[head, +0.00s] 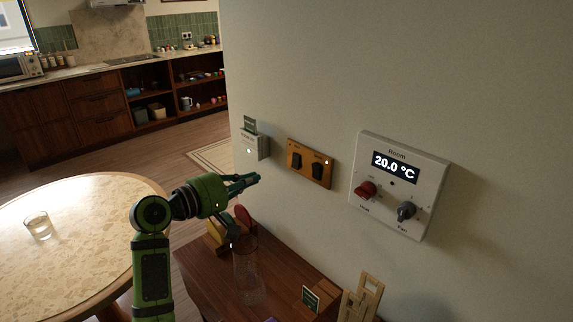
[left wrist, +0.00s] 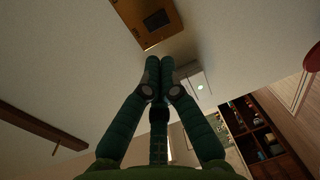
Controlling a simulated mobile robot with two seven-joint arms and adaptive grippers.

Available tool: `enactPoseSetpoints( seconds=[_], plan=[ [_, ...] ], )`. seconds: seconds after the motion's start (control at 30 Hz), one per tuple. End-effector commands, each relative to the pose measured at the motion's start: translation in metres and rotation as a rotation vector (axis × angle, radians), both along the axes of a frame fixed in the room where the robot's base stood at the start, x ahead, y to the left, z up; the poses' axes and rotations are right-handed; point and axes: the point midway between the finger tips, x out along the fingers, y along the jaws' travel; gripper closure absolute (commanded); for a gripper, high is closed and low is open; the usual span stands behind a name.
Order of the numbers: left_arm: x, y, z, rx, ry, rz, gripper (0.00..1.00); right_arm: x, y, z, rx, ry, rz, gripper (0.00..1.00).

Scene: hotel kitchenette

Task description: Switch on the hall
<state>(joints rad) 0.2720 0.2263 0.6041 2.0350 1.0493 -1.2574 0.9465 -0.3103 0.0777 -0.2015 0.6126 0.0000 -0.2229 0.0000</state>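A small light shows at the upper right of the plate, by the right rocker (head: 317,171). In the left wrist view the brass plate (left wrist: 138,34) is at the top, beyond the fingertips, partly cut off. My left gripper (head: 257,178) is shut and empty, left of and a little below the plate, apart from it. Its fingertips (left wrist: 160,64) are together in the left wrist view. My right gripper is not in view.
A white card-holder-like box (head: 254,146) with a lit dot is left of the plate. A white thermostat panel (head: 431,183) reading 20.0 °C is to the right. A wooden cabinet (head: 205,278) with a glass vase (head: 248,275) stands below. A round table (head: 75,240) is at left.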

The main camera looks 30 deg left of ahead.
Motion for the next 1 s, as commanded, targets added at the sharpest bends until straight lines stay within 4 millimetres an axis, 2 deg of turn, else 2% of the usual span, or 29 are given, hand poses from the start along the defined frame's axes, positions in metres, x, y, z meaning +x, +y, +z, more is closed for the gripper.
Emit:
enactPoseSetpoints(
  seconds=[0.03,0.2,0.5,0.7,1.0],
  plan=[
    [0.011,-0.004,0.003,-0.006,0.000,-0.001,1.00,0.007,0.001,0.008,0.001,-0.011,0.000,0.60],
    [0.046,-0.017,-0.001,-0.005,0.001,-0.001,1.00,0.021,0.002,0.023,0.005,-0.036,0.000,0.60],
    [0.095,-0.033,-0.009,-0.001,0.000,-0.001,1.00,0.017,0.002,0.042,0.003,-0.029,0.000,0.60],
    [0.107,-0.037,-0.013,0.001,0.001,0.001,1.00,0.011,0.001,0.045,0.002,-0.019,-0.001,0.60],
    [0.108,-0.038,-0.014,0.002,0.000,0.001,1.00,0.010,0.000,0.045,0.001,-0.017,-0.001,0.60]
  ],
)
